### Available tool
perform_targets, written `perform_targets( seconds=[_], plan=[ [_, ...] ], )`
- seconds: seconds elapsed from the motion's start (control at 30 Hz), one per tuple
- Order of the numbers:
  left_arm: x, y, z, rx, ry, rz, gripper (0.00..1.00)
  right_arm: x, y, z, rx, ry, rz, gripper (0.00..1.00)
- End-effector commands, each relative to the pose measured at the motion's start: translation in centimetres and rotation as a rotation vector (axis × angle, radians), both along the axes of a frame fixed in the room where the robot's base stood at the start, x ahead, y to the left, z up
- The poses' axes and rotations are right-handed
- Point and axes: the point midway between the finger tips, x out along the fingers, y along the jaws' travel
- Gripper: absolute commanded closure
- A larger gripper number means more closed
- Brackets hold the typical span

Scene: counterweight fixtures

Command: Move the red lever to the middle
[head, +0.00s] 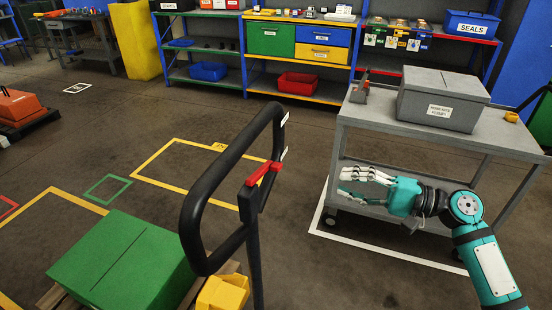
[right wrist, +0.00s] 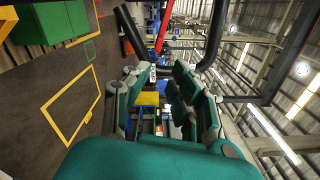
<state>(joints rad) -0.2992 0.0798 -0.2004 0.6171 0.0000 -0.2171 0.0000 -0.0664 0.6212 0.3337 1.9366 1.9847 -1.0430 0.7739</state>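The red lever (head: 264,172) sits on the black looped handle (head: 190,215) of a pallet truck, in the middle of the head view. A red strip that looks like the lever (right wrist: 162,28) shows near the top of the right wrist view, between black bars of the handle (right wrist: 215,35). My right gripper (head: 352,182) is to the right of the lever, with its fingers pointing left toward the handle. Its fingers are apart and nothing is between them in the right wrist view (right wrist: 160,85). It does not touch the lever. My left gripper is out of view.
A grey cart (head: 365,112) with a grey lidded box (head: 440,98) stands behind my right arm. A green box (head: 125,262) and a yellow part (head: 222,293) are at the lower left. Shelves with bins line the back. The floor between is mostly clear.

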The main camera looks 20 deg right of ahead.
Motion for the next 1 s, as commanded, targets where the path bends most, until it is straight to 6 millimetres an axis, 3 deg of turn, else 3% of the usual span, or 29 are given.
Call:
perform_targets(
  seconds=[0.63,0.8,1.0],
  plan=[
    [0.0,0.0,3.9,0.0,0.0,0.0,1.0,7.8,10.8,0.2,0.0,-0.001,0.001,0.77],
    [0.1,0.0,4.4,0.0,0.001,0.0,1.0,9.1,12.6,0.0,-0.001,-0.001,-0.001,0.77],
    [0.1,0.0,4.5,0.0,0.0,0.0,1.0,9.7,13.3,-0.1,-0.003,0.0,0.0,0.77]
  ],
)
